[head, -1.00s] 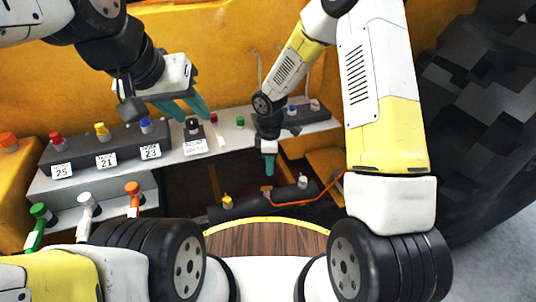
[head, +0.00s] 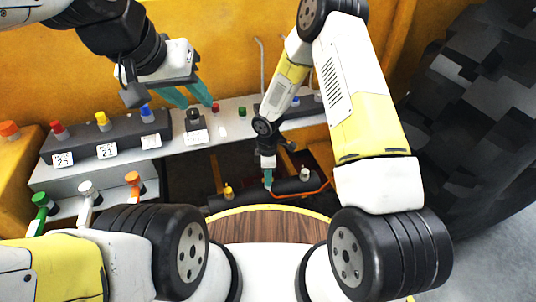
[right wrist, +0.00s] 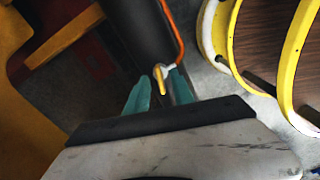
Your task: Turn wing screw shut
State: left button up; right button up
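A small white-and-yellow piece, which looks like the wing screw (right wrist: 161,75), sits at the end of a black cylinder (right wrist: 137,28) in the right wrist view. The cylinder also lies low in the head view (head: 248,199). My right gripper (head: 268,183) points down at the cylinder. In the right wrist view its teal fingers (right wrist: 162,84) stand apart on either side of the piece; contact cannot be told. In the head view the fingers hide part of the cylinder. My left gripper (head: 192,95) is open and empty above the shelf.
An orange hose (head: 313,190) curves beside the cylinder. A yellow knob (head: 228,191) and a white-topped fitting (head: 304,174) stand on it. A grey shelf (head: 225,132) with coloured knobs and number tags runs behind. A round wooden top (head: 268,228) is in front; a large tyre (head: 480,130) stands right.

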grip_shut()
jog(key=shift+m, duration=0.3)
jog(key=m, duration=0.3)
jog(key=shift+m, duration=0.3)
jog(key=m, duration=0.3)
jog(key=shift+m, duration=0.4)
jog(key=m, duration=0.6)
jog(key=shift+m, duration=0.4)
grip_release()
